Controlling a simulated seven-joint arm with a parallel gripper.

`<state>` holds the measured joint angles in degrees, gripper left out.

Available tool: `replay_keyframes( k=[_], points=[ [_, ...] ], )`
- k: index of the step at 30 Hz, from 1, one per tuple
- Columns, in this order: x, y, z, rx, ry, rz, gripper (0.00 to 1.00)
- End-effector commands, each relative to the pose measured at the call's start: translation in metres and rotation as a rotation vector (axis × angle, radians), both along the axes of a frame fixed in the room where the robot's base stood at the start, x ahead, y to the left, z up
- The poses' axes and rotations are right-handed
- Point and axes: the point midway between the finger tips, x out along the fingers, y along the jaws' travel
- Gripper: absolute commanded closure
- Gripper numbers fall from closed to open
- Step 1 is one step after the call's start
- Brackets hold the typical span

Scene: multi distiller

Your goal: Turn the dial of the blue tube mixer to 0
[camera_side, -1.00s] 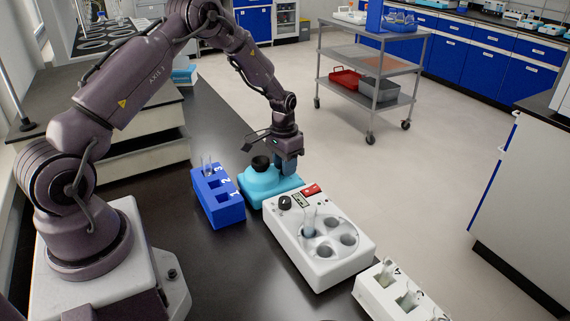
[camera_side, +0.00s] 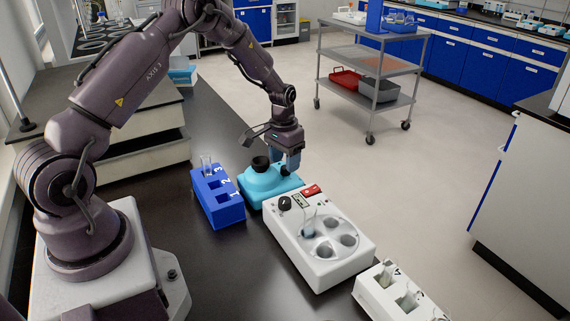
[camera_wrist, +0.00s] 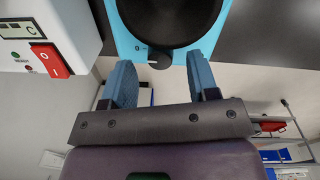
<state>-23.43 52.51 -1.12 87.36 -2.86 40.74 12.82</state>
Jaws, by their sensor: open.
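The light-blue tube mixer (camera_side: 262,186) with a black cup on top stands on the dark bench between the blue tube rack and the white heater. Its small round dark dial (camera_wrist: 160,60) sits on the face toward my gripper; the printed marks around it are too small to read fully, and a "0" seems to show left of it. My gripper (camera_side: 288,166) is by the dial side of the mixer. In the wrist view my gripper (camera_wrist: 163,72) is open, with one blue finger on either side of the dial, apart from it and holding nothing.
A white heater (camera_side: 310,243) with round wells, a tube, a knob and a red switch (camera_wrist: 50,60) stands close beside the mixer. A blue rack (camera_side: 222,208) numbered 1 to 3 is on the other side. A white rack (camera_side: 385,297) is nearer the camera.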

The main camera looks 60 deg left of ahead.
Motion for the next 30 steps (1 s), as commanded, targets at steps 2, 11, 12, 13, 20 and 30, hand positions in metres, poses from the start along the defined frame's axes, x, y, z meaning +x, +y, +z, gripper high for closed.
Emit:
replay_keyframes(
  k=[2, 11, 12, 13, 20, 30],
  points=[
    [0.001, 0.002, 0.018, 0.002, -0.006, 0.001, 0.46],
    [0.0, 0.005, 0.083, 0.002, -0.006, 0.002, 0.46],
    [-0.001, 0.005, 0.089, 0.002, -0.005, 0.002, 0.46],
    [-0.001, 0.005, 0.093, 0.002, -0.004, 0.002, 0.46],
    [-0.001, 0.006, 0.111, 0.0, -0.002, 0.002, 0.46],
    [-0.001, 0.006, 0.112, 0.0, -0.002, 0.009, 0.46]
  ],
)
